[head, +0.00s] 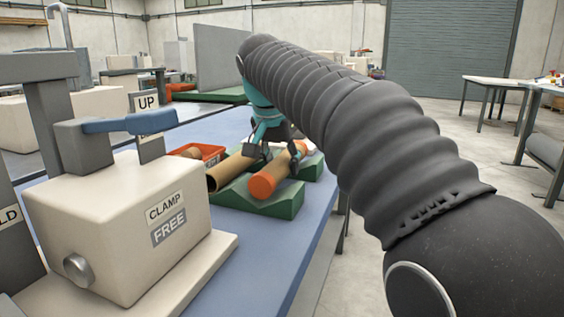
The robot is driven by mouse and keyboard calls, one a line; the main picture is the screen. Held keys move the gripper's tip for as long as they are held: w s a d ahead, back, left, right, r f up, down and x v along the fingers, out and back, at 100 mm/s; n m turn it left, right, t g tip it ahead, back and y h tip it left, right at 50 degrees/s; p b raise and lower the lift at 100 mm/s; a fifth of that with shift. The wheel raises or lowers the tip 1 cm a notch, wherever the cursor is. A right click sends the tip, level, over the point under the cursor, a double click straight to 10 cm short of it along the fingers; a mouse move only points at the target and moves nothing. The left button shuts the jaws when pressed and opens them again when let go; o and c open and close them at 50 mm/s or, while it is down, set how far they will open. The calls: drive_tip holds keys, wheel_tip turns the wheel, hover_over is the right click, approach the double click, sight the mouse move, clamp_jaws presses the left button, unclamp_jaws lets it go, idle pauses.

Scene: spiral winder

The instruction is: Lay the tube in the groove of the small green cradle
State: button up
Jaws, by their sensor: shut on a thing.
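A brown hollow cardboard tube (229,171) slants away from me, its dark open end facing me. My gripper (268,154) is teal with dark fingers and appears shut on the tube's far part; the contact is largely hidden. The near green cradle (285,207) has a V-shaped top. A tan tube with an orange end (262,187) lies across it, right of the brown tube. Another green piece (312,167) stands just behind. The brown tube is beside or over the near cradle's left part; I cannot tell whether it touches.
An orange bin (211,153) with tan pieces stands behind the brown tube on the blue table (232,250). A cream clamp box (115,222) with a blue lever (130,123) fills the left foreground. The table's right edge is close to the cradles. My arm covers much of the right side.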

drive_tip(key=o, duration=1.2)
drive_tip(key=shift+r, duration=0.1)
drive_tip(key=v, duration=1.2)
wheel_tip(320, 180, up, 7)
drive_tip(key=p, duration=0.7)
